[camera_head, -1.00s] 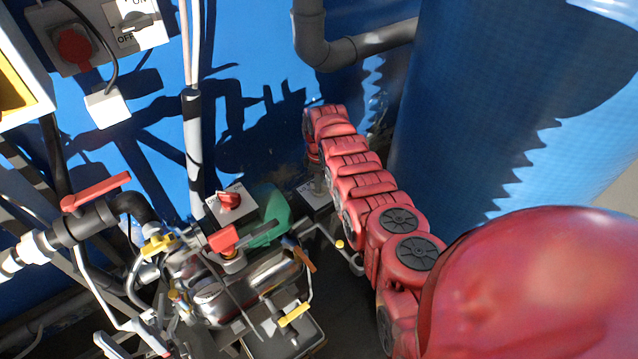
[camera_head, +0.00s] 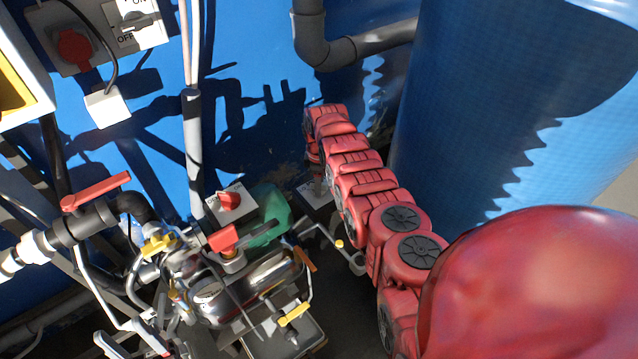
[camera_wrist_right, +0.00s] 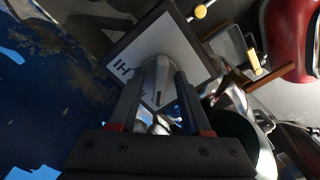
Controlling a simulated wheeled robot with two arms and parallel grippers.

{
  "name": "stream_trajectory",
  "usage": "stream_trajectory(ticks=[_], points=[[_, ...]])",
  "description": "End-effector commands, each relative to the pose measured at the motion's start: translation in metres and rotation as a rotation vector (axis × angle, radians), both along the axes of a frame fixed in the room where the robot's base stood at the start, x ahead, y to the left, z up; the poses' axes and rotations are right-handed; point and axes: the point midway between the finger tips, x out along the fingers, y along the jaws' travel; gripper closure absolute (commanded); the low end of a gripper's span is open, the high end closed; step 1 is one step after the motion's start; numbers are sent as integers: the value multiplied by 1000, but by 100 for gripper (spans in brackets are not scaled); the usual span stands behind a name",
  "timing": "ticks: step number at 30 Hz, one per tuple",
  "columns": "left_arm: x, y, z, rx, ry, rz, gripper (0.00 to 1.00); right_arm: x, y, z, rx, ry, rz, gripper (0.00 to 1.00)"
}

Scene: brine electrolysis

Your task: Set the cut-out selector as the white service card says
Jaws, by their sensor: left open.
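My right gripper (camera_head: 318,188) reaches down to a small plate (camera_head: 309,200) at the foot of the blue wall. In the right wrist view, the fingers of the right gripper (camera_wrist_right: 160,88) lie on both sides of a silver knob (camera_wrist_right: 158,72) and appear shut on it. The knob stands on a white, dark-edged plate (camera_wrist_right: 186,52). Dark lettering, "HI", shows beside the knob; other marks are partly hidden by the fingers. The knob's pointing direction cannot be read. No readable white service card shows. My left gripper is not in view.
A red knob (camera_head: 228,201) on a light plate stands left of my right gripper. Metal pipework with a red lever (camera_head: 96,190) and yellow handles (camera_head: 294,313) fills the lower left. An ON/OFF switch (camera_head: 137,22) is at upper left. A large blue tank (camera_head: 480,110) stands right.

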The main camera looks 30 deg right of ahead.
Motion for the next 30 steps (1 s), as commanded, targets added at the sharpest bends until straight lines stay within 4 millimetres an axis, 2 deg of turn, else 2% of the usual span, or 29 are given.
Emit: stream_trajectory(ticks=[8, 14, 17, 20, 30], points=[[0, 0, 1, 0, 0, 0, 50, 0, 0, 1, -1, -1, 0, 52], [0, 0, 11, 0, 0, 0, 50, 1, -1, 19, 0, -4, -1, 52], [0, 0, 20, 0, 0, 0, 50, 0, 1, 35, 2, -4, -1, 52], [0, 0, 19, 0, 0, 0, 50, 2, 0, 54, 0, -7, 0, 52], [0, 0, 21, 0, 0, 0, 50, 1, 0, 138, -1, -5, 0, 52]])
